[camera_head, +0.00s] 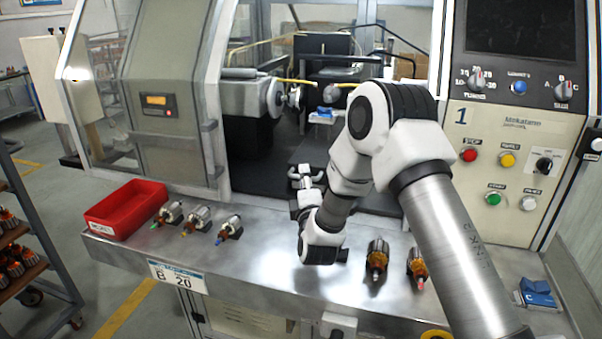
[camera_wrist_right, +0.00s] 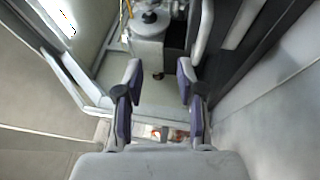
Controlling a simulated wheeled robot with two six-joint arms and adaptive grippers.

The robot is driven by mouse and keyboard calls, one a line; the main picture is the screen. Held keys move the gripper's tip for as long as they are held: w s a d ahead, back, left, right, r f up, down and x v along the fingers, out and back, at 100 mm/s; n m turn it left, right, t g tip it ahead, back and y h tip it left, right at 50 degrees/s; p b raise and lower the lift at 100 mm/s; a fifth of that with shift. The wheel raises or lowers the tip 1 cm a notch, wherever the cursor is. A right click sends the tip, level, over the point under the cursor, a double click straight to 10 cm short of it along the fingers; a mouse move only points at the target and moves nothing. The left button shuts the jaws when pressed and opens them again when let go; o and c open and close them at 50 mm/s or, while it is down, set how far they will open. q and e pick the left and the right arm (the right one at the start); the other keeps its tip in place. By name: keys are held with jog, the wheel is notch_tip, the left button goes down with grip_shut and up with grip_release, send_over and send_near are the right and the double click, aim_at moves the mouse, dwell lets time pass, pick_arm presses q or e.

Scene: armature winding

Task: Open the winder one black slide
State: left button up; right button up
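Winder one is the machine with the "1" panel (camera_head: 520,150), and its front is open in the middle. Dark surfaces (camera_head: 262,178) line the opening, and a black assembly (camera_head: 322,47) stands at its back. I cannot tell for sure which dark part is the black slide. My right gripper (camera_head: 303,174) reaches into the front of the opening, its arm hiding the right part. In the right wrist view the gripper (camera_wrist_right: 159,76) has its two fingers apart, with nothing between them. A dark strip (camera_wrist_right: 245,55) runs to its right. My left gripper is not in view.
A red bin (camera_head: 125,208) and several armatures (camera_head: 190,219) lie on the steel ledge (camera_head: 260,262) at left. Two more armatures (camera_head: 377,258) lie at right, close to my arm. A blue clip (camera_head: 537,291) lies at far right.

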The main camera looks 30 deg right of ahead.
notch_tip(320, 180, down, 5)
jog(key=shift+d+p, duration=0.15)
jog(key=shift+p, duration=0.2)
jog(key=p+x, duration=0.2)
jog(key=x, duration=0.5)
jog(key=shift+w+d, duration=0.15)
jog(key=shift+w, duration=0.15)
jog(key=shift+w+f, duration=0.15)
jog(key=shift+d, duration=0.1)
jog(key=shift+c, duration=0.2)
grip_shut()
